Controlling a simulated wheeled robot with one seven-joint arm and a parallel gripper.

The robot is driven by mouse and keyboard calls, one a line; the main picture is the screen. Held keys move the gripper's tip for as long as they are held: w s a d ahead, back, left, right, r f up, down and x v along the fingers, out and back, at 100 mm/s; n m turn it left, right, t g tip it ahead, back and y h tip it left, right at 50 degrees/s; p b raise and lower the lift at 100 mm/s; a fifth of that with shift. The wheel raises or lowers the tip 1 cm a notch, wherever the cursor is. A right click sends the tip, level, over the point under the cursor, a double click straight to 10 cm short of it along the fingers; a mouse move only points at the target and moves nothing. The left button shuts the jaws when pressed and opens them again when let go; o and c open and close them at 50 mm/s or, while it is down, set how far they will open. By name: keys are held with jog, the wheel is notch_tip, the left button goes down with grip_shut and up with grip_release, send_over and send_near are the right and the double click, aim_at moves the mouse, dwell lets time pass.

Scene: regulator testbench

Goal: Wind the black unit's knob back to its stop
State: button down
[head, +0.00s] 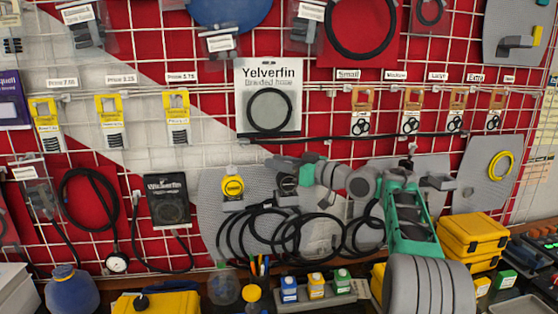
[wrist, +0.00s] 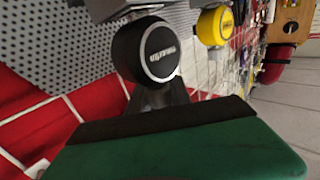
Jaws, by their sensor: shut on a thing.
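The black unit (head: 287,185) is a round second stage on the grey perforated panel, partly covered by my gripper in the head view. In the wrist view its round black cover (wrist: 148,50) with white lettering and a pale rim faces me. My gripper (head: 287,164) reaches in from the right at the unit's upper part and is shut on its knob. The knob itself is hidden, so its turn position cannot be read. A yellow unit (head: 233,185) hangs to the left of the black one; it also shows in the wrist view (wrist: 213,25).
Black hoses (head: 262,235) loop below the two units. A grey holder with small blue, yellow and green items (head: 316,288) stands on the bench below. Yellow cases (head: 472,238) are stacked at the right. Packaged goods hang on the red and white grid wall around.

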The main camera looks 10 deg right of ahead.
jog(key=c, duration=1.2)
grip_release()
jog(key=shift+o, duration=0.2)
jog(key=shift+s+d, duration=0.3)
jog(key=shift+d, duration=0.05)
jog(key=b+v, duration=0.2)
jog(key=v, duration=0.5)
jog(key=shift+r, duration=0.1)
